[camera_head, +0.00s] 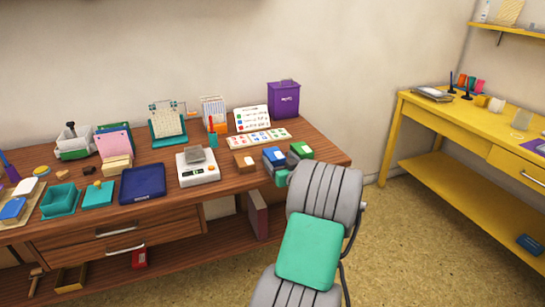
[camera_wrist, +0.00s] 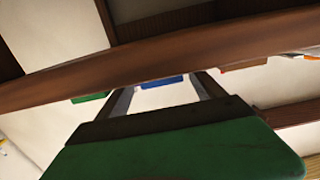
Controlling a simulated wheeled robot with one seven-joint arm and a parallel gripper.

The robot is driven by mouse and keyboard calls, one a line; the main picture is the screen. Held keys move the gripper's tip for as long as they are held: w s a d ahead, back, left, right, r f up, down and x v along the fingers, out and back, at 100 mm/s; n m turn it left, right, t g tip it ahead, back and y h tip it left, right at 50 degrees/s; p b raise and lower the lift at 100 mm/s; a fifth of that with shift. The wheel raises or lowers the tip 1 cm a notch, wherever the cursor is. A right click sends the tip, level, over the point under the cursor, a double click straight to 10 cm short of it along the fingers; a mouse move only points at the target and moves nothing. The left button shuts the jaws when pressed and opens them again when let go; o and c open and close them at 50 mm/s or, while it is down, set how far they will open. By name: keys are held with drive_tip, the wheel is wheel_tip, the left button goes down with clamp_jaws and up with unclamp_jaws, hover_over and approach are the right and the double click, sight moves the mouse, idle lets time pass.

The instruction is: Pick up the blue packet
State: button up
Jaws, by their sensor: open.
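The blue packet (camera_head: 273,155), with a pale label on top, stands near the front right edge of the brown desk, between a brown packet (camera_head: 244,162) and a green packet (camera_head: 301,150). In the wrist view the blue packet (camera_wrist: 163,81) shows partly beyond the desk edge, between my two fingers. The green packet (camera_wrist: 90,97) is to its left there. My gripper (camera_wrist: 163,87) is open with nothing held, at the desk's front edge. In the head view my arm hides most of it; a teal part (camera_head: 281,179) shows just in front of the blue packet.
A scale (camera_head: 198,174) and a dark blue pad (camera_head: 142,184) stand left on the desk. Cards (camera_head: 259,137) and a purple box (camera_head: 284,99) are behind the packets. The desk edge (camera_wrist: 160,68) crosses the wrist view. A yellow workbench (camera_head: 440,125) is at right, with open floor between.

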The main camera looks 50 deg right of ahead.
sight(274, 153)
drive_tip(key=x, duration=0.4)
drive_tip(key=shift+w+r, duration=0.1)
drive_tip(key=shift+w, duration=0.15)
drive_tip(key=shift+c, duration=0.2)
drive_tip(key=c, duration=1.4)
drive_tip(key=shift+r, duration=0.15)
drive_tip(key=shift+c, duration=0.2)
